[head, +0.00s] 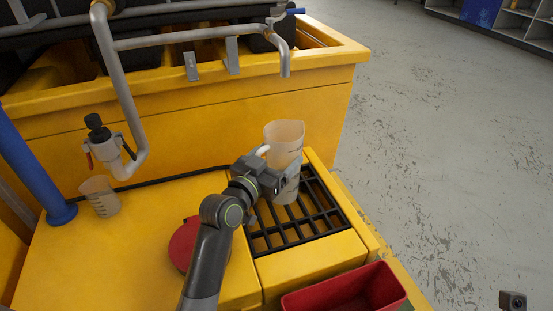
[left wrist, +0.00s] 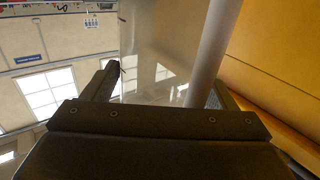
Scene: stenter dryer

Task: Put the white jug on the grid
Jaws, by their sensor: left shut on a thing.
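The white jug (head: 284,137) is translucent and upright at the far part of the black grid (head: 318,225). Its lower part overlaps the grid bars in the head view; I cannot tell whether its base touches them. My left gripper (head: 283,181) is shut on the jug from the left, partly covering its side and handle. In the left wrist view, the clear jug wall (left wrist: 150,45) and the pale handle (left wrist: 210,45) show between the fingers of my left gripper (left wrist: 160,90).
A smaller measuring beaker (head: 100,197) stands at left near a blue post (head: 35,170). A red round lid (head: 187,243) lies beside my left arm. A red bin (head: 345,290) is in front of the grid. A grey pipe spout (head: 284,62) hangs behind the jug.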

